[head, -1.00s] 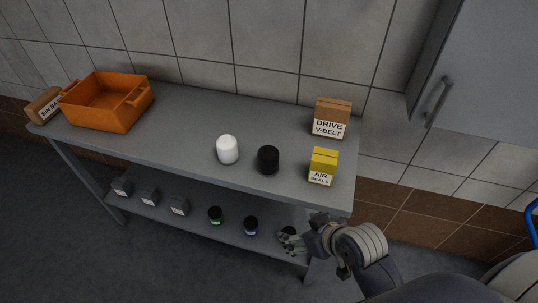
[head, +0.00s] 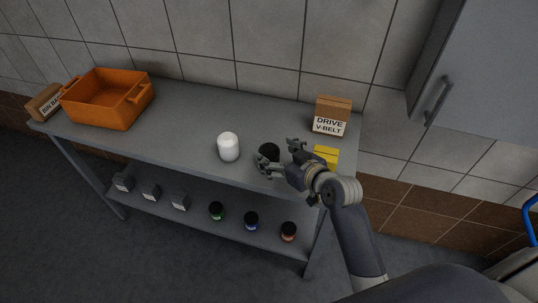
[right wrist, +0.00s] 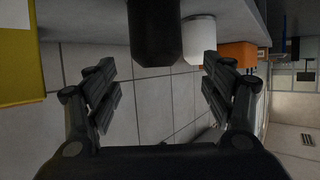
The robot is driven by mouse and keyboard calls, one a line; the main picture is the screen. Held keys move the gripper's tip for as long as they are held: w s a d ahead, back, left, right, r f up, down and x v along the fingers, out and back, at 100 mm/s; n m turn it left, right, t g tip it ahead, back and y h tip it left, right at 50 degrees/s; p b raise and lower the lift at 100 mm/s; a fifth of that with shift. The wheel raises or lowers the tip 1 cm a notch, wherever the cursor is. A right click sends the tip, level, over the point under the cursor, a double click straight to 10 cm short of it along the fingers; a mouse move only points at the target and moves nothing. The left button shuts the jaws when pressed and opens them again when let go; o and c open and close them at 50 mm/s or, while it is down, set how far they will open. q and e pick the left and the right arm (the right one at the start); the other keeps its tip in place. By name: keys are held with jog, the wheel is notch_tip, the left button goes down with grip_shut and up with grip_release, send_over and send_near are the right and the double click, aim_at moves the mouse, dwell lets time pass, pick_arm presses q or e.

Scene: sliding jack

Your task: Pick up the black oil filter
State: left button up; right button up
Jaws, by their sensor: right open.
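The black oil filter (head: 269,151) stands upright on the grey table top, partly hidden by my right gripper in the head view. My right gripper (head: 277,155) is open and empty, its fingers close to the filter on its near right side. In the right wrist view the black filter (right wrist: 155,30) shows at the top middle, between and beyond the open fingers (right wrist: 160,90). I cannot tell whether a finger touches it. My left gripper is in neither view.
A white canister (head: 228,147) stands left of the filter. A yellow box (head: 326,155) is close on the right, partly behind my gripper. A drive belt box (head: 331,115) and an orange bin (head: 105,101) stand farther back. Small jars, such as a red-brown one (head: 288,231), sit on the lower shelf.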

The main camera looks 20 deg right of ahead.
aim_at(273, 151)
jog(key=shift+f+p+x, duration=0.2)
jog(key=shift+p+x, duration=0.45)
jog(key=shift+x, duration=2)
jog(key=shift+d, duration=0.2)
jog(key=shift+s, duration=0.1)
jog(key=c, duration=1.4)
jog(key=shift+o, duration=0.2)
